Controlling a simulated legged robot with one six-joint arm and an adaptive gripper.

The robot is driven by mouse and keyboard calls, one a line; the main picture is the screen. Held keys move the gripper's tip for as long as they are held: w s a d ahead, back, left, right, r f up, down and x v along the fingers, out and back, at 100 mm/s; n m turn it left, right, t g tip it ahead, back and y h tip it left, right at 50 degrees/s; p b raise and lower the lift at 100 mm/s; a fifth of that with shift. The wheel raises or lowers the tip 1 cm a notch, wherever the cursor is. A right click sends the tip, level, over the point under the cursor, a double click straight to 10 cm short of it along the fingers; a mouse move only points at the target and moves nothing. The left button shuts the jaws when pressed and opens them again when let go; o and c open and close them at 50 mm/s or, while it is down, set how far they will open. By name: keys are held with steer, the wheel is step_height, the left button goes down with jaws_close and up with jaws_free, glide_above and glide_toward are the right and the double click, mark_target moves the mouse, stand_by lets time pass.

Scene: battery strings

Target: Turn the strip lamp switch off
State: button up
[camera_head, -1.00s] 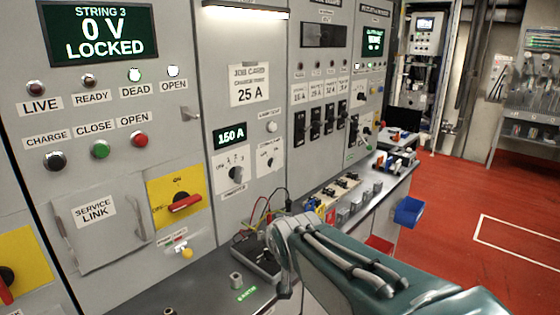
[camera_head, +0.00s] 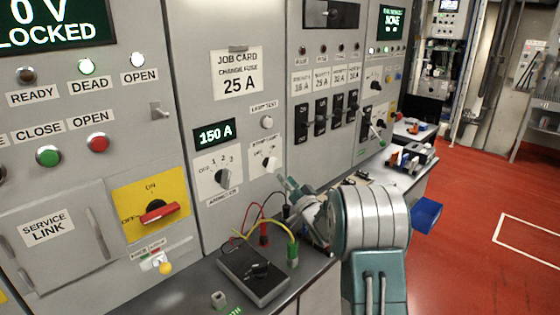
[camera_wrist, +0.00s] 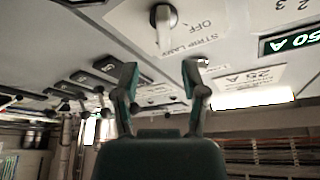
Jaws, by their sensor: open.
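The strip lamp switch (camera_head: 268,163) is a small rotary knob on a white plate on the grey panel, right of the ammeter switch. In the wrist view its grey knob (camera_wrist: 163,20) shows close up, with the STRIP LAMP label and the word OFF beside it, upside down. My gripper (camera_wrist: 160,76) is open and empty, its two fingers apart, with the knob beyond the tips and not touched. In the head view my gripper (camera_head: 290,190) is just below and right of the switch, partly hidden by my arm. A lit strip lamp (camera_wrist: 252,98) glows in the wrist view.
The ammeter switch (camera_head: 222,175) sits close to the left. A black meter box (camera_head: 254,278) with red, yellow and black leads stands on the bench below. Several black breakers (camera_head: 321,116) line the panel to the right. A blue bin (camera_head: 426,214) hangs off the bench.

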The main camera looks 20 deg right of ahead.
mark_target(275, 166)
steer(key=shift+w+a, duration=0.25)
steer(key=shift+w, duration=0.05)
steer(key=x, duration=0.6)
steer(key=shift+w+d+r, duration=0.15)
steer(key=shift+w+r, duration=0.1)
steer(key=shift+w, duration=0.15)
steer(key=shift+a, duration=0.25)
jaws_close()
